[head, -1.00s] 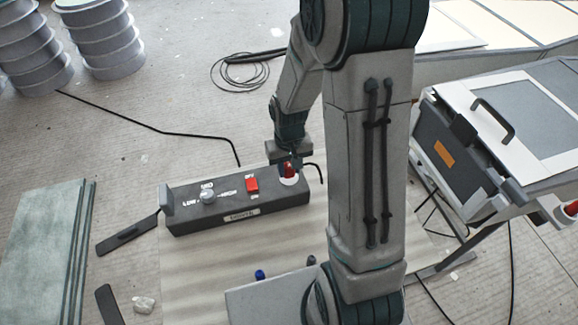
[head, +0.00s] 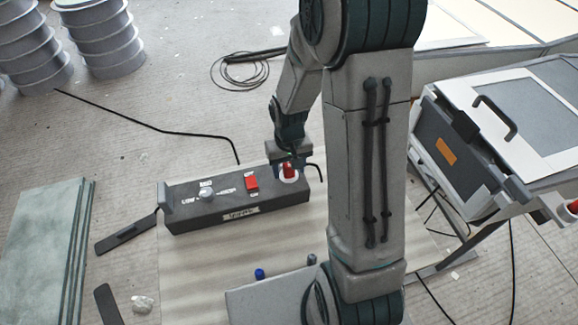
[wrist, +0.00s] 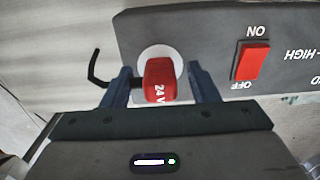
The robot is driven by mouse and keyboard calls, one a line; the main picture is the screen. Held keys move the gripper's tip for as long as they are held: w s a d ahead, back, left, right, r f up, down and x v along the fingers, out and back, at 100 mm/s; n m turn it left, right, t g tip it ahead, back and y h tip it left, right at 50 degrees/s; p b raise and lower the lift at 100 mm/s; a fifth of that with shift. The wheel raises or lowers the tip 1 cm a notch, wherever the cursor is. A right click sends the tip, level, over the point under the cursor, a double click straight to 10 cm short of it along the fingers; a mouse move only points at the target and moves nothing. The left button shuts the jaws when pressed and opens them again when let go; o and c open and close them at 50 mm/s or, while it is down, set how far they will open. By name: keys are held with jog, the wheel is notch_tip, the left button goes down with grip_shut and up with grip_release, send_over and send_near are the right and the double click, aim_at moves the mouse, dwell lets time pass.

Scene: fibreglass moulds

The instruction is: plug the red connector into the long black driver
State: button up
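The long black driver (head: 225,210) lies on a pale board in the head view, with a knob, a red switch and a white round socket (wrist: 160,58) at its right end. The red connector (head: 289,171), marked "24 V", sits at the socket in both views; it also shows in the wrist view (wrist: 159,82). Whether it is fully seated I cannot tell. My gripper (wrist: 161,88) is open around the connector, with a small gap on each side between finger and connector. In the head view my gripper (head: 290,163) is at the driver's right end.
The red switch (head: 251,183) has OFF and ON marks. A thin black cable (head: 170,130) runs behind the driver. Ribbed grey drums (head: 95,40) stand at the back left, green sheets (head: 40,255) lie left, and a grey case (head: 450,135) stands at right.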

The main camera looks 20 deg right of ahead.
notch_tip(320, 180, up, 14)
jog(key=shift+p, duration=0.35)
dwell(0.4)
jog(key=shift+f, duration=0.1)
jog(key=s+r+t, duration=0.2)
jog(key=s+r, duration=0.5)
jog(key=s, duration=0.6)
jog(key=shift+s+r+t+p, duration=0.15)
jog(key=shift+s+t+p, duration=0.15)
jog(key=shift+t+p, duration=0.15)
